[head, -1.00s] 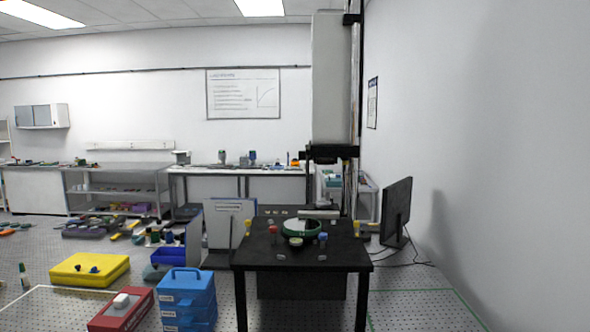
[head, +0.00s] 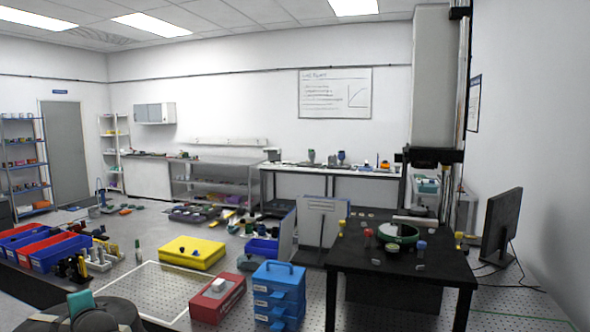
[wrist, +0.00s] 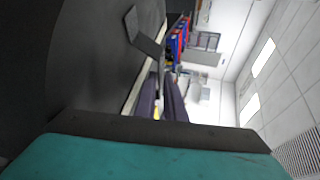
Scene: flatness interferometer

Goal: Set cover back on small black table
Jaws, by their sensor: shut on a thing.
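The small black table (head: 400,268) stands at the right in the head view. A green ring-shaped piece (head: 398,234) with a pale centre sits on it, with red, blue and yellow knobbed posts around. My gripper (head: 82,303), dark with a teal part, is at the bottom left of the head view, far from the table. It is shut on a dark round piece, apparently the cover (head: 118,315), partly cut off by the frame edge.
A monitor (head: 503,228) stands right of the table. An upright panel (head: 318,225) stands behind the table's left side.

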